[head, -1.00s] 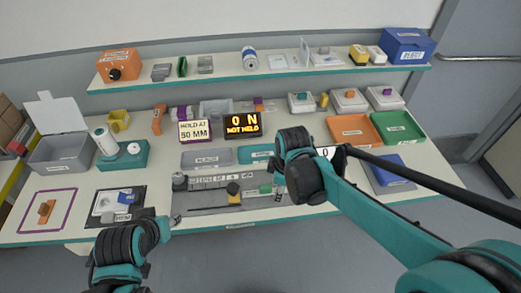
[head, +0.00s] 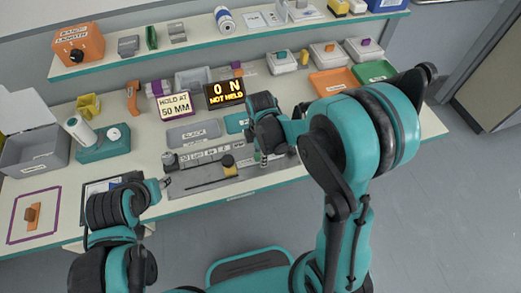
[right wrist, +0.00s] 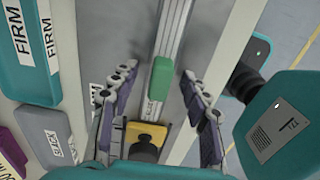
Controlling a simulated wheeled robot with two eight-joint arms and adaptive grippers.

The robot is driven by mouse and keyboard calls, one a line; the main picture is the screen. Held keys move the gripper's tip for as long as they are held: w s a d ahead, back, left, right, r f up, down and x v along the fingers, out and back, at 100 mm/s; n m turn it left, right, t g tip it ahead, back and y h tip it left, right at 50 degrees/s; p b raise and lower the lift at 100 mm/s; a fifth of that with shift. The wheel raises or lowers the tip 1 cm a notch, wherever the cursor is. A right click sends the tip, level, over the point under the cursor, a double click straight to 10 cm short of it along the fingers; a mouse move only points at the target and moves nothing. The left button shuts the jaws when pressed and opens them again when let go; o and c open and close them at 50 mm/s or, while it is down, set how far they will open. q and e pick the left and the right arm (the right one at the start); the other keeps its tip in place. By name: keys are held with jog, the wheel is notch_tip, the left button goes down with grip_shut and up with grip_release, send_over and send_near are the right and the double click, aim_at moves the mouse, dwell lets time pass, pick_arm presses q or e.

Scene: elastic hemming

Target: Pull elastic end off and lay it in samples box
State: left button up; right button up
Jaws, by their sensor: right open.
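A grey metal gauge rail (head: 190,178) lies along the table's front edge, with a yellow block with a black knob (head: 229,168) on it. In the right wrist view, a green block (right wrist: 161,78) sits on the rail's pale strip (right wrist: 172,32), beyond the yellow block (right wrist: 146,134). I cannot single out the elastic end. My right gripper (head: 262,157) is over the rail's right part; its open fingers (right wrist: 162,88) stand either side of the green block, apart from it. My left gripper (head: 164,184) is at the rail's left end, its jaws unclear. I cannot identify the samples box by label.
A display (head: 225,93) reads 0 N, NOT HELD; a sign (head: 177,106) reads HOLD AT 50 MM. A grey open box (head: 35,152) stands at left. Orange (head: 333,82) and green (head: 376,72) trays are at the back right.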

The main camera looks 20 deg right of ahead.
jog(key=shift+f, duration=0.15)
grip_shut()
jog(key=c, duration=1)
grip_release()
jog(key=shift+c, duration=0.2)
grip_shut()
jog(key=shift+r+p, duration=1.65)
jog(key=shift+r, duration=0.65)
jog(key=shift+r+p, duration=1.5)
jog(key=shift+r, duration=0.55)
jog(key=shift+f, duration=0.1)
